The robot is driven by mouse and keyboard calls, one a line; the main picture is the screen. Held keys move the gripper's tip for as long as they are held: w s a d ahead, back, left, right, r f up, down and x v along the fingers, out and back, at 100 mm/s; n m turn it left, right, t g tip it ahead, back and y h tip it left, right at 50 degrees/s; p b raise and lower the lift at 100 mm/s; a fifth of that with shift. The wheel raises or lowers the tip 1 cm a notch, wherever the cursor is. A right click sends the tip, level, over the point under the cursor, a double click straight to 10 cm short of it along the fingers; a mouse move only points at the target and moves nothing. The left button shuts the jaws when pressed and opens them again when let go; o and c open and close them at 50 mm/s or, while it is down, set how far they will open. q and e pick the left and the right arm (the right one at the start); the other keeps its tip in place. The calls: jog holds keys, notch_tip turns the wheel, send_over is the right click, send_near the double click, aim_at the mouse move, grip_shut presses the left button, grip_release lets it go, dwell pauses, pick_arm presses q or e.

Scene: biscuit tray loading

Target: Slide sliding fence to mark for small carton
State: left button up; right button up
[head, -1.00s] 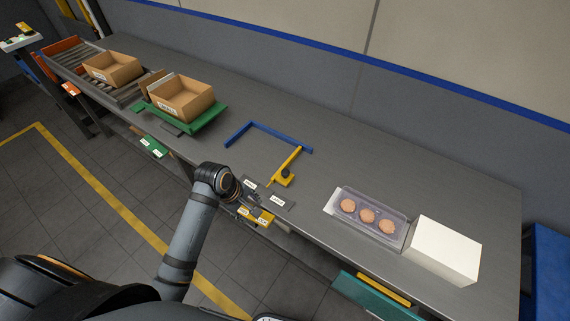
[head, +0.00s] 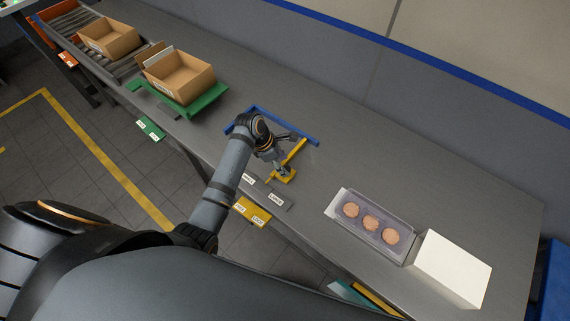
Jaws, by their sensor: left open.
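The yellow sliding fence (head: 296,152) stands on the grey table, with its knob end near the front edge. A blue L-shaped fixed frame (head: 291,128) lies behind it, partly hidden by my left arm. My left gripper (head: 283,169) is open at the near end of the fence, over its knob; whether it touches is hard to tell. Two white mark labels, one on the left (head: 249,179) and one on the right (head: 276,199), lie on a dark strip in front of the fence. A cardboard carton (head: 180,77) sits on a green platform (head: 207,101). My right gripper is not in view.
A clear tray with three biscuits (head: 371,223) and a white box (head: 452,268) stand to the right. Another carton (head: 108,38) sits on the roller conveyor at the far left. A yellow labelled plate (head: 252,211) hangs at the front edge. The table's back right is clear.

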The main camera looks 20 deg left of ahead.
pick_arm(q)
jog(key=shift+d+f, duration=0.25)
jog(key=shift+f, duration=0.35)
jog(key=shift+d+f, duration=0.1)
jog(key=shift+f, duration=0.1)
jog(key=shift+s+f, duration=0.1)
jog(key=shift+s, duration=0.1)
jog(key=shift+w, duration=0.15)
jog(key=shift+c, duration=0.4)
jog(key=c, duration=1)
grip_shut()
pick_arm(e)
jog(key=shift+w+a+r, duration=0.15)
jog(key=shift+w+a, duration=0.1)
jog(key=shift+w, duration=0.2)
